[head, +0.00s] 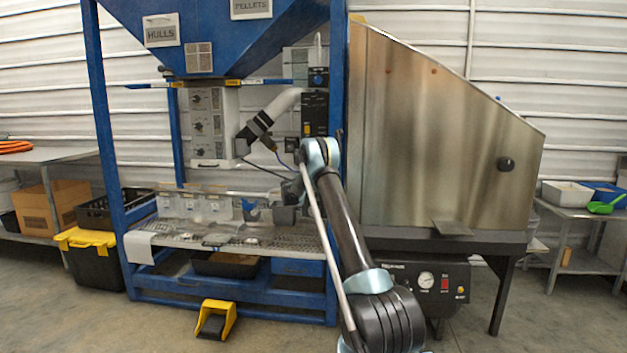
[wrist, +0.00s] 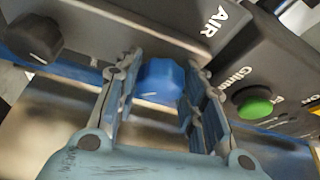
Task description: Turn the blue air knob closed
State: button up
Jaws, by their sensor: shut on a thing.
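The blue air knob (wrist: 160,82) sits on a grey panel strip in the middle of the wrist view, beside the raised word AIR. A pale pointer line shows on its face. My gripper (wrist: 164,72) has one finger on each side of the knob and is shut on it. In the head view my arm reaches to the work bench under the blue hopper, and the knob cannot be made out clearly there.
A black knob (wrist: 34,38) is on the same strip to the left. A dark box with a green button (wrist: 254,103) stands close on the right. In the head view, clear bins (head: 193,207) line the bench, and a large steel cabinet (head: 430,140) stands right of my arm.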

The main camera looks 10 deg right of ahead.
jog(key=shift+d+f, duration=0.1)
jog(key=shift+d, duration=0.15)
jog(key=o, duration=1.1)
jog(key=shift+a, duration=0.1)
jog(key=shift+a, duration=0.1)
jog(key=shift+s+a, duration=0.15)
jog(key=shift+s, duration=0.1)
jog(key=v, duration=1.1)
jog(key=shift+s+a+f, duration=0.1)
